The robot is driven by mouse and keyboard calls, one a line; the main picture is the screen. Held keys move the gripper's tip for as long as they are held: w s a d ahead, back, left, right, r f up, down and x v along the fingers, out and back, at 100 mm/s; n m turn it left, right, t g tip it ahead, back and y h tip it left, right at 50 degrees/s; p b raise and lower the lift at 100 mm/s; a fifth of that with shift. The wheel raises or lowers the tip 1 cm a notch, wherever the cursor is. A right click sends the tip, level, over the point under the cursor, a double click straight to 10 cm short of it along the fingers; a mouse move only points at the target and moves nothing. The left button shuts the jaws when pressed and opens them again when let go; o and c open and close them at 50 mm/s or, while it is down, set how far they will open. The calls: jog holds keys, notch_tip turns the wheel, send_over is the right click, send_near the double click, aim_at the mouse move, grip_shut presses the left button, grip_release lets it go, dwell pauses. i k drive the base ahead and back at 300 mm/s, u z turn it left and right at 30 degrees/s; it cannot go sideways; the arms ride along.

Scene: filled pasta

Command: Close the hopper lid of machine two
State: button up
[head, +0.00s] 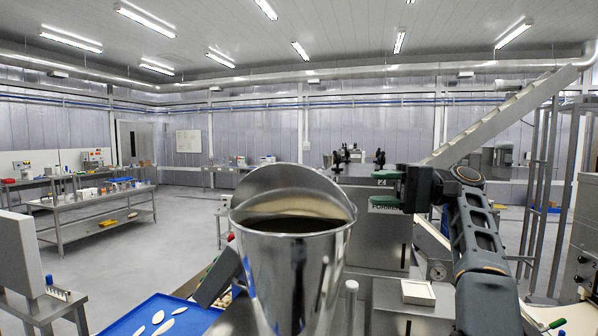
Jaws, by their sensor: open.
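A shiny metal hopper (295,262) stands upright in the foreground of the head view. Its round lid (292,183) is raised and leans back behind the rim, so the mouth is open. A dark interior with a pale band shows inside. My gripper (384,187) is to the right of the hopper and lid, apart from them in the picture. Its jaws point left, are open and hold nothing visible. Behind it is a grey machine (379,235) with partly hidden lettering and what looks like a 2. Whether the hopper belongs to that machine is unclear.
A blue tray (143,319) with pale flat pieces lies at lower left. A small framed box (418,292) sits right of the hopper. A sloping conveyor (500,118) rises at right. Workbenches (95,208) stand at far left, with open floor (165,245) between.

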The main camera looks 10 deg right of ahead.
aim_at(289, 188)
jog(key=i, duration=0.9)
